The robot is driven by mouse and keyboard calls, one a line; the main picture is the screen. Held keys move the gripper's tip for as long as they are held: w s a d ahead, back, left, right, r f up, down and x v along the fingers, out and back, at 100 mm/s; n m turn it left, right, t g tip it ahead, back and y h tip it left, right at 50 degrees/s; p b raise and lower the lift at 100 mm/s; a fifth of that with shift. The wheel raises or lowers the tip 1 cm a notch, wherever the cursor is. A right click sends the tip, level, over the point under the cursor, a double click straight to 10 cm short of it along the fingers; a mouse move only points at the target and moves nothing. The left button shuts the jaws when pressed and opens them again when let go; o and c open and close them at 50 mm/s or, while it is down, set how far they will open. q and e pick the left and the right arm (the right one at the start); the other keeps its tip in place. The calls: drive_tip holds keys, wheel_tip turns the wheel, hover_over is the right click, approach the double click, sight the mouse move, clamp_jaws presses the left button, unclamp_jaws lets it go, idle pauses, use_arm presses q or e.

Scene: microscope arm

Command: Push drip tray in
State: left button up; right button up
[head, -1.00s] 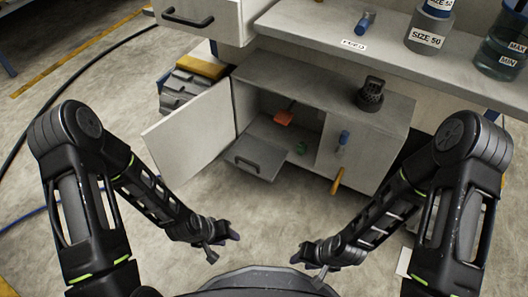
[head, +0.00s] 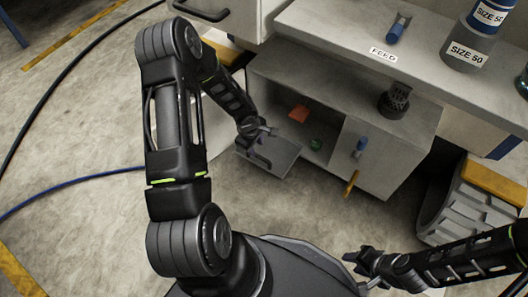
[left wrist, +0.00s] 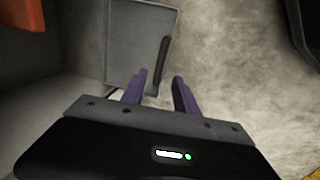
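The drip tray (head: 275,152) is a flat grey panel with a dark bar handle (head: 261,159). It sticks out from the bottom of the grey cabinet (head: 320,75). My left gripper (head: 266,143) is at the tray's outer side, close to the handle. In the left wrist view the tray (left wrist: 135,45) and its handle (left wrist: 164,54) lie just beyond the fingers (left wrist: 160,88), which are apart with nothing between them. I cannot tell whether a finger touches the handle. My right gripper (head: 357,270) is open and empty over the floor at the lower right.
The cabinet's interior holds an orange piece (head: 299,113) and a green piece (head: 315,144). A dark cup-like part (head: 394,101) stands on top. Floor in front is clear.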

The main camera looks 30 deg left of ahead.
sight(259, 156)
use_arm(q)
drive_tip(key=shift+f, duration=0.1)
drive_tip(key=f, duration=0.2)
drive_tip(key=f+b, duration=0.1)
drive_tip(key=f, duration=0.1)
drive_tip(key=w+f+b, duration=0.1)
drive_tip(key=f, duration=0.1)
drive_tip(key=shift+d+f, duration=0.1)
drive_tip(key=shift+w+f, duration=0.25)
drive_tip(key=shift+f, duration=0.45)
drive_tip(key=shift+c, duration=0.4)
clamp_jaws()
idle(0.6)
